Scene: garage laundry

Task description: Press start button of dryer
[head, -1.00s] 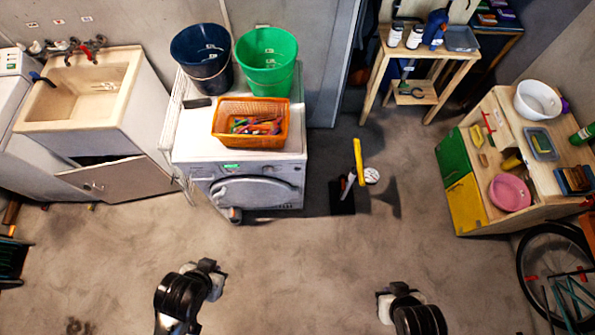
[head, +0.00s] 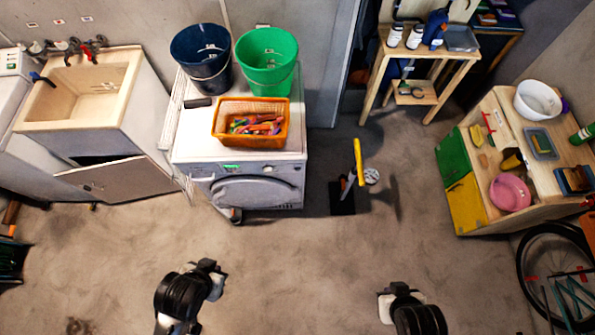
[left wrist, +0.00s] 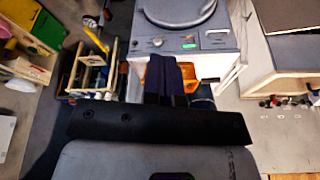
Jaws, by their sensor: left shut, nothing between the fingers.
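The white dryer (head: 240,185) stands against the back wall, its round door facing me and a lit green display (head: 231,167) on the control strip above the door. In the left wrist view the dryer's control panel (left wrist: 205,41) appears upside down, with a small knob (left wrist: 157,42) and the green display (left wrist: 189,46). I cannot single out the start button. My left gripper (head: 208,266) is in front of the dryer, apart from it; its dark fingers (left wrist: 165,75) are together and empty. My right arm's end (head: 390,294) is at lower right; its fingers cannot be made out.
An orange basket (head: 222,129) of clothespins, a blue bucket (head: 202,58) and a green bucket (head: 265,62) stand on the dryer. A sink cabinet (head: 125,130) with an open door is at left. A yellow-handled item (head: 358,160) stands right.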

